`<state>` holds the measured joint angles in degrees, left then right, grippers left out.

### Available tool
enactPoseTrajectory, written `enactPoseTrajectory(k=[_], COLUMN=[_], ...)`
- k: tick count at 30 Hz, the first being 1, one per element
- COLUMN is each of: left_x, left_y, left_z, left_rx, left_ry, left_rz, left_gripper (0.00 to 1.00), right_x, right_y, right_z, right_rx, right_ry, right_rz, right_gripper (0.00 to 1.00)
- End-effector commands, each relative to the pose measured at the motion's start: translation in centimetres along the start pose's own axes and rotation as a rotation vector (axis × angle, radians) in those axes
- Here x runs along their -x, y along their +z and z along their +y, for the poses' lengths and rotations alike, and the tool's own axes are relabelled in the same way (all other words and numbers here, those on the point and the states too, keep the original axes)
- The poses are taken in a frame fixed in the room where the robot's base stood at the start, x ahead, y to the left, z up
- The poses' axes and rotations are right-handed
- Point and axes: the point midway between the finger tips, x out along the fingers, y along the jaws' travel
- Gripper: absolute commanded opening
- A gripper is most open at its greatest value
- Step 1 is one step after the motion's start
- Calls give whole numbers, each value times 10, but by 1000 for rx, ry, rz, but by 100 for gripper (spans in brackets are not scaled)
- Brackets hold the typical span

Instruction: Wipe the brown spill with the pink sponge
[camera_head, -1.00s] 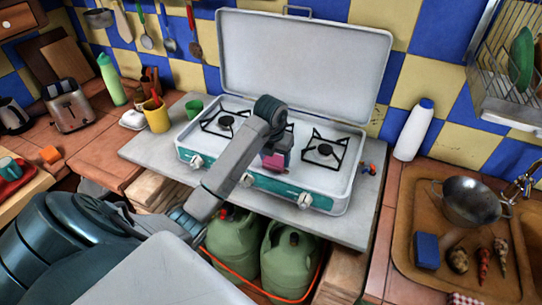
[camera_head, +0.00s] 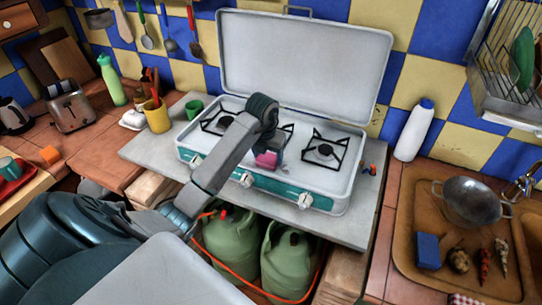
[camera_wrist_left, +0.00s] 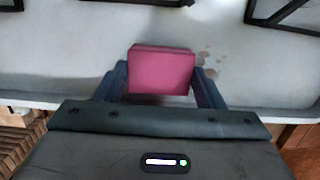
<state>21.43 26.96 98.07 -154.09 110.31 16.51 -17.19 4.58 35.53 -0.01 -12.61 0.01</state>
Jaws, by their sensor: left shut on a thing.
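The pink sponge (camera_head: 266,160) is at the front middle of the white camping stove (camera_head: 297,178), between the two burners. In the left wrist view the sponge (camera_wrist_left: 161,72) is a pink block between the dark fingers. My left gripper (camera_wrist_left: 162,80) is shut on it. Brown spill spots (camera_wrist_left: 208,66) show on the white stove top just right of the sponge in the wrist view. The sponge is low over the stove top; I cannot tell whether it touches it. My arm hides part of the stove in the head view. My right gripper is not in view.
Black burner grates (camera_head: 325,149) stand on both sides of the sponge. The stove lid (camera_head: 305,60) is raised behind. A green cup (camera_head: 194,109) and yellow mug (camera_head: 157,116) are at left, a white bottle (camera_head: 414,130) at right. Green canisters (camera_head: 290,260) sit below.

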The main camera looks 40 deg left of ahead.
Motion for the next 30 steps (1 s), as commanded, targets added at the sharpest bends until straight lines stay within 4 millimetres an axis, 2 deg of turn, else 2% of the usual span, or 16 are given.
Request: enactPoseTrajectory(k=[21, 30], left_x=[-2, -2], left_y=[-1, -1], left_z=[29, 29], left_rx=[1, 0], left_ry=[2, 0], left_rz=[3, 3], left_gripper=[44, 44], right_x=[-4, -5], right_y=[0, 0], right_z=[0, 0], right_rx=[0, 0], right_ry=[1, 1], right_rz=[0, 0], right_gripper=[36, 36])
